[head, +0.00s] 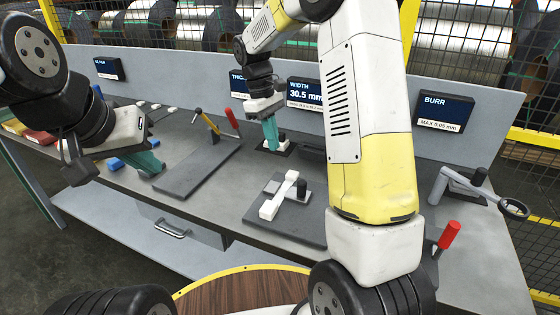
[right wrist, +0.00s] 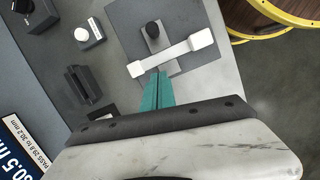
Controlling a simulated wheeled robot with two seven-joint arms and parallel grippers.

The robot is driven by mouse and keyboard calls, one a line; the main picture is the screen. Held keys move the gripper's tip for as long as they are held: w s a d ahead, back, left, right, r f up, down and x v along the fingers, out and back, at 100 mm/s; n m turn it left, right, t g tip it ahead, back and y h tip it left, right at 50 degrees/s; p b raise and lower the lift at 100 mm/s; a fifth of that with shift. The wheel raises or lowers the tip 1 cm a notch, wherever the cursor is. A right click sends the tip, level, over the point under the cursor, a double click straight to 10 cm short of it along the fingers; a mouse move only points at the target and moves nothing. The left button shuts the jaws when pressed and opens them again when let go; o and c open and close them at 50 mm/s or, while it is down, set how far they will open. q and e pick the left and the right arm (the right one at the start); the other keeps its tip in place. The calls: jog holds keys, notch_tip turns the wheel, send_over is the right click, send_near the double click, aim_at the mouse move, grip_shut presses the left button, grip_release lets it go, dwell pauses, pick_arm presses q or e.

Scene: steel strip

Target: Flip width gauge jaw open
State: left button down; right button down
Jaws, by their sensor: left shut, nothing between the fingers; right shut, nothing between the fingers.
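The width gauge is a grey plate (head: 262,222) below the blue WIDTH display (head: 303,94), which reads 30.5 mm. A white bar with block ends, the jaw (head: 282,194), lies across the plate beside a dark knob (head: 305,194). The right wrist view also shows the bar (right wrist: 175,54) and the black knob (right wrist: 153,30). My right gripper (head: 271,136) points down behind the plate, its teal fingers shut and empty. In the wrist view its fingertips (right wrist: 158,74) appear just short of the bar; contact is not clear. My left gripper (head: 150,163) is shut and empty over the left bench.
A dark plate with a red-handled clamp (head: 231,119) stands left of the gauge. A BURR sign (head: 445,111), a magnifier ring (head: 514,208) and a red handle (head: 449,235) are at right. My right arm hides part of the bench.

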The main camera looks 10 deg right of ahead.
send_near(309, 195)
jog(key=w+a+f, duration=0.1)
jog(key=a, duration=0.1)
jog(key=w+a+f, duration=0.3)
jog(key=shift+a+f, duration=0.1)
jog(key=shift+a, duration=0.25)
jog(key=shift+s+d, duration=0.9)
jog(key=shift+d, duration=0.05)
jog(key=shift+s+d, duration=0.45)
jog(key=shift+s, duration=0.05)
jog(key=shift+s+d, duration=0.5)
jog(key=shift+d, duration=0.25)
jog(key=shift+s+d, duration=0.55)
jog(key=shift+d, duration=0.25)
jog(key=shift+s+d, duration=0.5)
jog(key=shift+d, duration=0.25)
